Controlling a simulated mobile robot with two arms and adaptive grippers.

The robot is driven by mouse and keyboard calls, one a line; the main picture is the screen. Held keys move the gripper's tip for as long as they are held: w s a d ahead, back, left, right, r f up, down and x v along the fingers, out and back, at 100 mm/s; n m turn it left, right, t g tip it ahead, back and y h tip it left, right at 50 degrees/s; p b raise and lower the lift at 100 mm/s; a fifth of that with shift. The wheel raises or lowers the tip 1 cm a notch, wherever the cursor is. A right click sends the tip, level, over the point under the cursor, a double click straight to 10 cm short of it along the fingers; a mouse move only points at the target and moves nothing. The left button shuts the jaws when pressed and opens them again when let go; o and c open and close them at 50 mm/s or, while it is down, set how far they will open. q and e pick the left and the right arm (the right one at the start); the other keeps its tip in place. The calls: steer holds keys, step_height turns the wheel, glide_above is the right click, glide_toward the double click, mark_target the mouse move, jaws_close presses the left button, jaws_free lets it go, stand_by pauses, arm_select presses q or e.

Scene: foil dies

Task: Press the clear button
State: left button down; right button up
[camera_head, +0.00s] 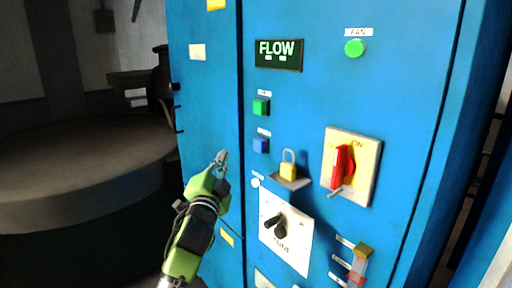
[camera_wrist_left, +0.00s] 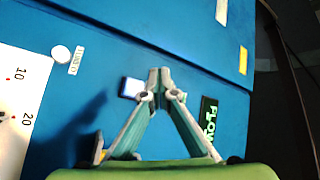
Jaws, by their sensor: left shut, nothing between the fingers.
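A blue cabinet front carries a green square button (camera_head: 261,106), a blue square button (camera_head: 261,145) below it, and a small white round button (camera_head: 255,183) lower still. Their small labels are too blurred for me to tell which says clear. My left gripper (camera_head: 221,158) is shut and empty, left of the blue button in the head view. In the left wrist view the shut fingertips (camera_wrist_left: 160,75) appear just beside the blue button (camera_wrist_left: 132,88). The white button (camera_wrist_left: 60,53) lies farther left there. Contact cannot be seen.
A FLOW display (camera_head: 279,54) and a round green FAN button (camera_head: 355,47) sit higher. A yellow padlock (camera_head: 288,171) on a small ledge, a red switch (camera_head: 343,167) and a black knob dial (camera_head: 280,226) crowd the panel to the right and below.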

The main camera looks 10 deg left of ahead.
mark_target(254, 143)
arm_select(q)
steer(key=w+d+b, duration=0.4)
steer(key=w+d, duration=0.1)
steer(key=w, duration=0.2)
steer(key=shift+d, duration=0.25)
steer(key=shift+b, duration=0.3)
stand_by(1.2)
steer(key=shift+w+d, duration=0.25)
steer(key=shift+w, duration=0.05)
steer(key=shift+w+d+b, duration=0.3)
steer(key=shift+w+b, duration=0.1)
steer(key=shift+b, duration=0.05)
stand_by(0.7)
steer(key=shift+s+a+r, duration=0.1)
steer(key=shift+s, duration=0.05)
steer(key=shift+s+a+p, duration=0.45)
steer(key=shift+s+p, duration=0.15)
steer(key=shift+p, duration=0.1)
